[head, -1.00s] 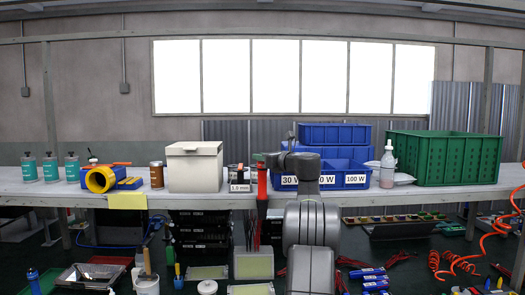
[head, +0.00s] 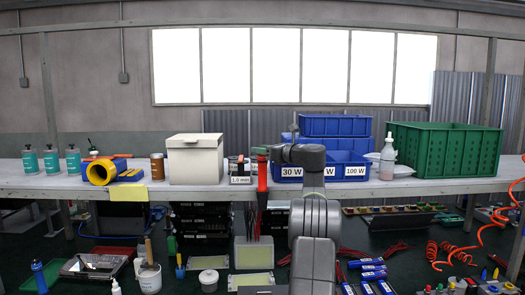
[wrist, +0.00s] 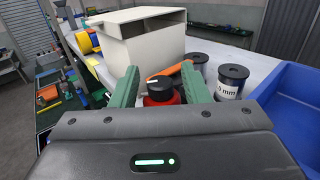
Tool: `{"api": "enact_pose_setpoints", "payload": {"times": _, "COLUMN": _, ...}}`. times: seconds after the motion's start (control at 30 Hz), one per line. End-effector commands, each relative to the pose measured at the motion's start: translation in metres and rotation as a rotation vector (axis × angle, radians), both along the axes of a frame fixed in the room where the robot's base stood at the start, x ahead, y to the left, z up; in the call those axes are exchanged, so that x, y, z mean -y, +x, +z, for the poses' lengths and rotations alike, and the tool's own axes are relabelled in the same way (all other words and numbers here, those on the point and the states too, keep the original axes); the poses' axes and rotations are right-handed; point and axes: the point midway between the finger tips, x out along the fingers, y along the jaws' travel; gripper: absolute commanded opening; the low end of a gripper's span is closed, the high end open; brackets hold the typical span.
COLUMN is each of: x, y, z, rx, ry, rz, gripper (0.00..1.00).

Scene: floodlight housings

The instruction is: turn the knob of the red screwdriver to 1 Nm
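The red screwdriver (head: 262,177) stands upright at the front edge of the bench in the head view. In the wrist view its red body (wrist: 163,99) is partly visible, topped by a dark knob (wrist: 160,88) with a white pointer mark. No torque numbers can be read. My gripper (wrist: 160,80) has two green fingers, one on each side of the knob. A gap shows between the knob and each finger, so it is open around the knob. In the head view my gripper (head: 260,151) is small, at the top of the screwdriver.
A cream box (head: 195,162) stands to the left, and dark spools (wrist: 231,82) sit close to the right finger in the wrist view. An orange bar (wrist: 176,70) lies just behind the knob. A blue bin (wrist: 293,105) is at the right.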

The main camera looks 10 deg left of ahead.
Motion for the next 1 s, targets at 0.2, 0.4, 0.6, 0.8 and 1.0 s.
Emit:
{"api": "enact_pose_setpoints", "payload": {"times": 0.2, "x": 0.000, "y": 0.000, "z": 0.000, "rx": 0.000, "ry": 0.001, "rz": 0.000, "gripper": 0.43}}
{"api": "enact_pose_setpoints", "payload": {"times": 0.4, "x": 0.010, "y": -0.004, "z": -0.001, "rx": 0.001, "ry": 0.000, "rz": -0.002, "gripper": 0.43}}
{"api": "enact_pose_setpoints", "payload": {"times": 0.6, "x": 0.045, "y": -0.023, "z": -0.004, "rx": 0.002, "ry": 0.001, "rz": -0.004, "gripper": 0.43}}
{"api": "enact_pose_setpoints", "payload": {"times": 0.8, "x": 0.085, "y": -0.044, "z": -0.003, "rx": 0.001, "ry": 0.000, "rz": -0.004, "gripper": 0.43}}
{"api": "enact_pose_setpoints", "payload": {"times": 1.0, "x": 0.113, "y": -0.058, "z": -0.002, "rx": 0.001, "ry": 0.000, "rz": -0.002, "gripper": 0.43}}
